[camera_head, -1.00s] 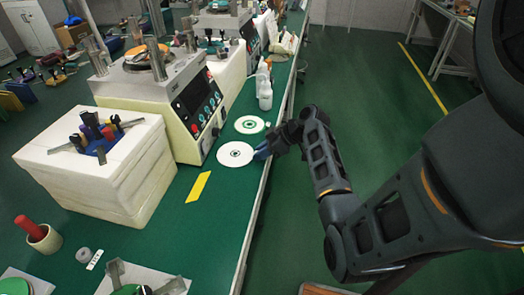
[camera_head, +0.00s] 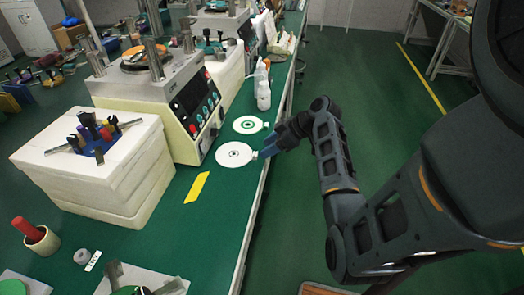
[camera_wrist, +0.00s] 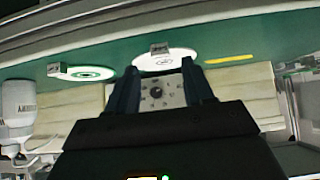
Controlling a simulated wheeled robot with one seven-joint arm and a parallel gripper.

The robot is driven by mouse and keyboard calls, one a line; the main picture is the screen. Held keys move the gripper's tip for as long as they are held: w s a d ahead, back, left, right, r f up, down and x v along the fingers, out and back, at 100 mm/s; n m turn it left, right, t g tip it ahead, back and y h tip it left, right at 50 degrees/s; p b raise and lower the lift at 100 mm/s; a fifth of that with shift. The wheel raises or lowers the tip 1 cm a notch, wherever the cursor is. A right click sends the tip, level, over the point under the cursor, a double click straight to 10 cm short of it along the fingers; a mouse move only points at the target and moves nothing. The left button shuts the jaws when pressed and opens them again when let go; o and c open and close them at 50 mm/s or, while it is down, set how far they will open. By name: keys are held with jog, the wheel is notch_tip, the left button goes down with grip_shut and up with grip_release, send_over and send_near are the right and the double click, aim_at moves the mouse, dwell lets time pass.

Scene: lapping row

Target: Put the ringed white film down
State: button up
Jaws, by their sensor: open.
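My gripper is open at the bench edge, just right of the tab and apart from the disc in the head view. In the wrist view, the disc (camera_wrist: 165,62) and its tab (camera_wrist: 159,47) show beyond the two spread fingers (camera_wrist: 160,75), with nothing between them. A second white disc with a green ring (camera_head: 250,125) lies just behind.
A lapping machine (camera_head: 180,105) stands left of the discs. White bottles (camera_head: 263,93) stand behind them. A yellow strip (camera_head: 197,187) lies in front on the bench. A white foam block with tools (camera_head: 100,175) is at left.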

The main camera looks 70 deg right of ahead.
jog(key=v, duration=0.7)
jog(key=shift+s+r, duration=0.3)
